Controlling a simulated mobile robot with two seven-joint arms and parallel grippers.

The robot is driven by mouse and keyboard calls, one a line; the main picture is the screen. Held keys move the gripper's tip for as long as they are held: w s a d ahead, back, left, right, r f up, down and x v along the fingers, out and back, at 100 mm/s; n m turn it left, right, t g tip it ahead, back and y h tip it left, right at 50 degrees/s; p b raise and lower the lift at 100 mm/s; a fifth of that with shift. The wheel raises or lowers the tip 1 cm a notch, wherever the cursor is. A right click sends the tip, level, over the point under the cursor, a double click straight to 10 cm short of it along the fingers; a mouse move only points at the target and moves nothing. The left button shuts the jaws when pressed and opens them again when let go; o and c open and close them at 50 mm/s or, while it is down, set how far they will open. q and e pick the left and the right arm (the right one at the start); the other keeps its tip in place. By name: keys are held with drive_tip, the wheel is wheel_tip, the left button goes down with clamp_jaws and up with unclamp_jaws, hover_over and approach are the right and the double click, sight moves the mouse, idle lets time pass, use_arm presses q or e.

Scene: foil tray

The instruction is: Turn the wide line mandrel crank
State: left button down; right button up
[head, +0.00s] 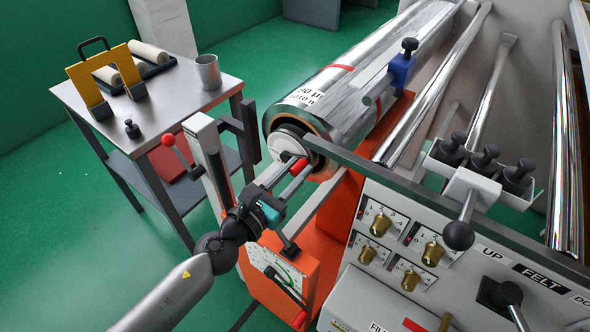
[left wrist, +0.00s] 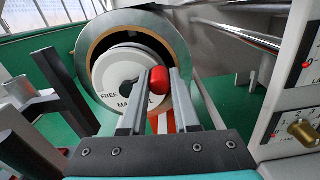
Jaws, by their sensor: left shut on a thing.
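The crank's red knob (head: 299,165) sits in front of the end of the large foil roll (head: 345,85). In the left wrist view the red knob (left wrist: 158,82) lies between the fingers of my left gripper (left wrist: 160,76), which is shut on it. In the head view my left gripper (head: 296,168) reaches up from the lower left to the roll end. A white hub disc (left wrist: 118,75) with the words FREE and MANUAL shows behind the knob, inside the brown core. The crank's arm is mostly hidden by the fingers. My right gripper is not in view.
A grey side table (head: 170,110) with a yellow stand (head: 88,82) and a metal cup (head: 208,72) stands at left. A control panel (head: 400,245) with brass knobs and levers lies at right. An orange frame with a dial (head: 275,268) stands below the gripper.

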use_arm(q)
drive_tip(key=shift+r+n, duration=0.1)
drive_tip(key=shift+n, duration=0.2)
drive_tip(key=n, duration=0.1)
drive_tip(key=r+n+p, duration=0.1)
drive_tip(key=n+p, duration=0.1)
drive_tip(key=shift+w+a+r, duration=0.3)
drive_tip(key=shift+a+r, duration=0.05)
drive_tip(key=shift+a, duration=0.05)
drive_tip(key=n, duration=0.2)
drive_tip(key=w+a+r+n+p, duration=0.1)
drive_tip(key=n, duration=0.1)
drive_tip(key=shift+a+r, duration=0.1)
drive_tip(key=shift+r, duration=0.05)
drive_tip(key=shift+w+a+f+n+p, duration=0.45)
drive_tip(key=shift+w+a+f+n, duration=0.55)
drive_tip(key=shift+n, duration=2.75)
drive_tip(key=shift+w+a+f+n+p, duration=0.55)
drive_tip(key=shift+a+n, duration=0.75)
drive_tip(key=shift+n, duration=2.5)
drive_tip(key=shift+w+a+f+n+p, duration=0.35)
drive_tip(key=shift+w+a+f+n, duration=0.65)
drive_tip(key=shift+n, duration=2.75)
drive_tip(key=shift+s+a+r, duration=0.15)
drive_tip(key=shift+s, duration=0.05)
